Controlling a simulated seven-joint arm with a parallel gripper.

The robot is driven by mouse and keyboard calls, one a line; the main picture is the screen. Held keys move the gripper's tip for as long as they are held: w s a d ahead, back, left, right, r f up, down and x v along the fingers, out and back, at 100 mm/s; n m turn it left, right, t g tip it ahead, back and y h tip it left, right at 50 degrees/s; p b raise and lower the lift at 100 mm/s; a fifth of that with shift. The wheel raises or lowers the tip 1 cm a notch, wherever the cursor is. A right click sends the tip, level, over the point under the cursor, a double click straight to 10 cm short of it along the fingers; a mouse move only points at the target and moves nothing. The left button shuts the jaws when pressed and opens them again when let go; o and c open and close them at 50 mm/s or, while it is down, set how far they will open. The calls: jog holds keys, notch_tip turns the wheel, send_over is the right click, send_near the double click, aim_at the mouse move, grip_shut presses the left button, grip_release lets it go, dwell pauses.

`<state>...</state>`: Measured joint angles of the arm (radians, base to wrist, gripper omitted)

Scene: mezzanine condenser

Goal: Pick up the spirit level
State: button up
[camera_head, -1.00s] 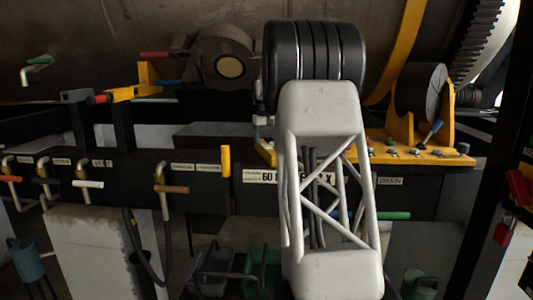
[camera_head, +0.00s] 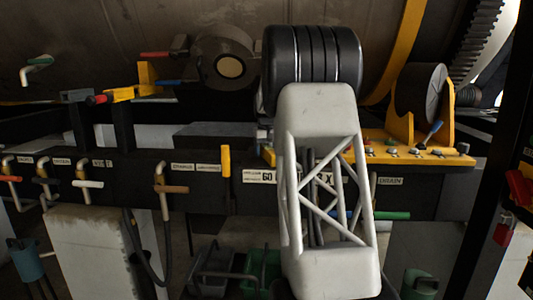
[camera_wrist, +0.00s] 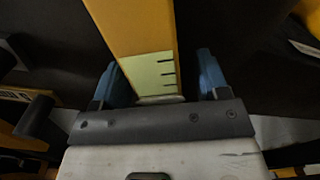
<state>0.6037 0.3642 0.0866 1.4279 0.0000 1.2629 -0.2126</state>
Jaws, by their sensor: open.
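A yellow bar with a pale green panel and short black marks, which looks like the spirit level (camera_wrist: 138,30), runs up through the top middle of the wrist view. Its near end lies between the two blue fingers of my gripper (camera_wrist: 164,78). The gripper is open. The left finger is close beside the bar's left edge and may touch it; a dark gap shows between the bar and the right finger. The bar's far end is cut off by the frame. In the head view I cannot make out the gripper or surely identify the level; my pale arm link covers the middle.
A black beam with labels (camera_head: 200,195) and several valve handles crosses the head view. A yellow bracket (camera_head: 420,158) with knobs is at the right. A green bin (camera_head: 260,270) stands below. A red padlock (camera_head: 504,233) hangs on the dark post at far right.

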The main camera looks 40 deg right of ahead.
aim_at(267, 146)
dwell(0.3)
grip_shut()
jog(key=shift+r, duration=0.1)
jog(key=shift+r, duration=4.95)
jog(key=shift+d, duration=0.1)
